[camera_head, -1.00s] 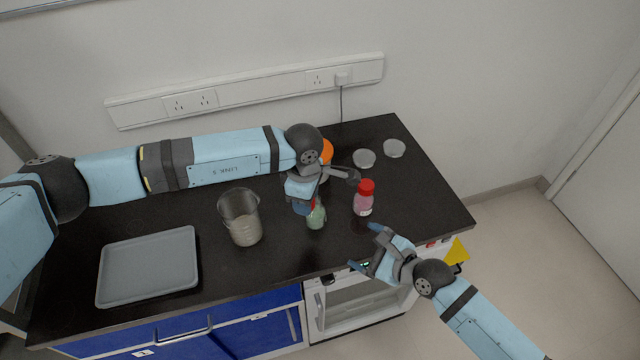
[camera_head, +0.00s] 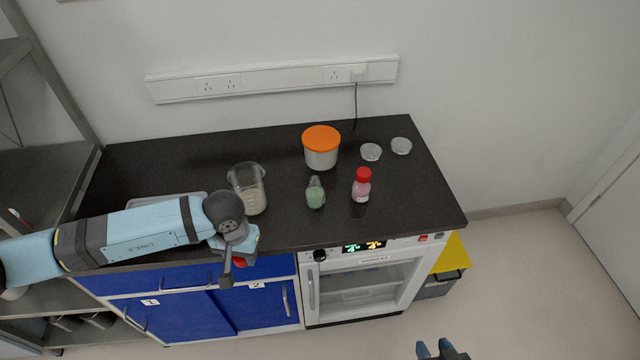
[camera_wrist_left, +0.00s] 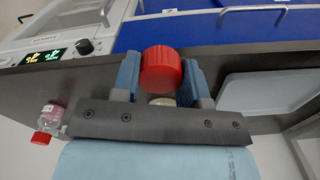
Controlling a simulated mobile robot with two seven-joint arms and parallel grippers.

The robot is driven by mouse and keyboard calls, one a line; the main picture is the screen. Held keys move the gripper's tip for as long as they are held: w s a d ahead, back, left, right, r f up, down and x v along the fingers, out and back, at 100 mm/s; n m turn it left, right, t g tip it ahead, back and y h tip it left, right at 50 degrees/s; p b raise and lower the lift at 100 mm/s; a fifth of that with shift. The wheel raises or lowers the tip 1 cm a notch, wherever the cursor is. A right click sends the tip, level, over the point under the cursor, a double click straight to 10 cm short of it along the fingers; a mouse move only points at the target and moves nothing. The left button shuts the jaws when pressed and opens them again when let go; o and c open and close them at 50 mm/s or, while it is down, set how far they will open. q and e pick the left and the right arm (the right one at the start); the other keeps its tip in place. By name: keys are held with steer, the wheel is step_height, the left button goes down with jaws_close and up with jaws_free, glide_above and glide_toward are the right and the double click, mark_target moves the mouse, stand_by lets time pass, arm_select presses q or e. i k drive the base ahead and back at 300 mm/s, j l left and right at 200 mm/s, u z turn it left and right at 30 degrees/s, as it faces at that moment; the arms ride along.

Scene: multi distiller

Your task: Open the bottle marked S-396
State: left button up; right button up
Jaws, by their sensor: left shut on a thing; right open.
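My left gripper (camera_head: 240,255) is shut on a red screw cap (camera_wrist_left: 162,68), held just past the bench's front edge in the head view. The cap sits between the two blue fingers in the left wrist view. A small bottle with green contents (camera_head: 316,194) stands uncapped on the black bench. To its right stands a bottle with pink contents and a red cap (camera_head: 362,186), also seen at the left of the left wrist view (camera_wrist_left: 47,124). I cannot read S-396 on either bottle. My right gripper (camera_head: 441,346) is open and empty at the bottom edge of the head view.
A beaker (camera_head: 247,190) stands left of the green bottle. An orange-lidded tub (camera_head: 321,149) and two clear dishes (camera_head: 371,152) are behind. A grey tray (camera_wrist_left: 270,90) lies at the left, partly hidden by my arm. Cabinets and an oven-like appliance (camera_head: 368,285) are below.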

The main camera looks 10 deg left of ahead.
mark_target(315, 192)
steer(key=i+l+u, duration=0.1)
steer(key=l, duration=0.7)
steer(key=i+l+u, duration=0.15)
steer(key=l, duration=0.65)
steer(key=i+l+u, duration=0.25)
steer(key=i+l, duration=0.5)
steer(key=l, duration=0.15)
